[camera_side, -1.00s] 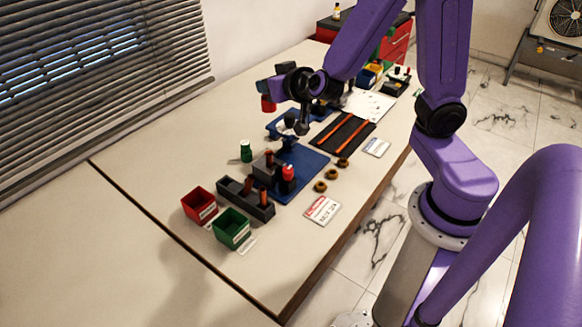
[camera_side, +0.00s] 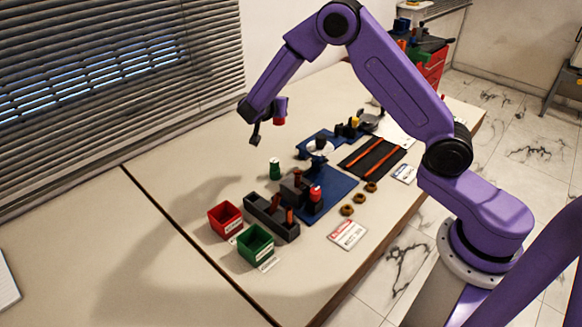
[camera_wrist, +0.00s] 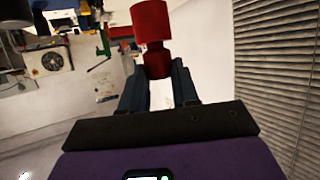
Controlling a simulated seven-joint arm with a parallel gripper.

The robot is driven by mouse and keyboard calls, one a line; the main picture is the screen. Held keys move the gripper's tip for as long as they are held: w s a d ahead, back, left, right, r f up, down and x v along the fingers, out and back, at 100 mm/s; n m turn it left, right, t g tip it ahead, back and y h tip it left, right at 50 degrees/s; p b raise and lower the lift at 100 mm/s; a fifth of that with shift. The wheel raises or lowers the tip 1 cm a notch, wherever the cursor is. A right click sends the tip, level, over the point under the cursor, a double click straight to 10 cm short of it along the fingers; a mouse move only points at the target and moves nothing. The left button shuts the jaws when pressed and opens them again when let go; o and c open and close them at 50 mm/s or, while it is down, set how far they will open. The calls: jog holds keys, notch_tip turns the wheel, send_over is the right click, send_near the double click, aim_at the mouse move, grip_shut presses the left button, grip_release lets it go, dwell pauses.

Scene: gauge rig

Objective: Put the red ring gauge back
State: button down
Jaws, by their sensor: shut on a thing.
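The red ring gauge (camera_wrist: 153,28) is a red, spool-like piece with a narrower neck, held between the dark fingers of my gripper (camera_wrist: 158,76) in the wrist view. In the side view, my gripper (camera_side: 281,108) is high above the table's far left part, with the gauge (camera_side: 279,121) showing as a small red end. It is clear of the table and the fixtures. A green piece of similar look (camera_side: 275,169) stands upright on the table, left of the blue plate (camera_side: 337,187). The gauge's bore is not visible.
A red bin (camera_side: 225,218) and a green bin (camera_side: 255,243) stand at the front left, beside a dark rack with brown pegs (camera_side: 272,218). A red-topped piece (camera_side: 316,194) stands on the blue plate. Brown rings (camera_side: 347,210) and a black mat (camera_side: 372,158) lie to the right.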

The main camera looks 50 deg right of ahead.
jog(key=shift+w+d+f+m+g+h, duration=0.2)
jog(key=shift+d+f+m+g, duration=0.8)
jog(key=shift+f, duration=2.2)
jog(key=shift+w+d+f+m+g+h, duration=0.1)
jog(key=shift+d+f+m+g+h, duration=0.55)
jog(key=shift+f, duration=2.55)
jog(key=shift+w+d+f+m+g+y, duration=0.1)
jog(key=shift+d+f+m+g, duration=1.05)
jog(key=shift+f, duration=2.05)
jog(key=shift+a+g, duration=0.3)
jog(key=shift+g, duration=0.2)
jog(key=c, duration=0.8)
grip_release()
jog(key=shift+f, duration=0.15)
jog(key=shift+c, duration=0.2)
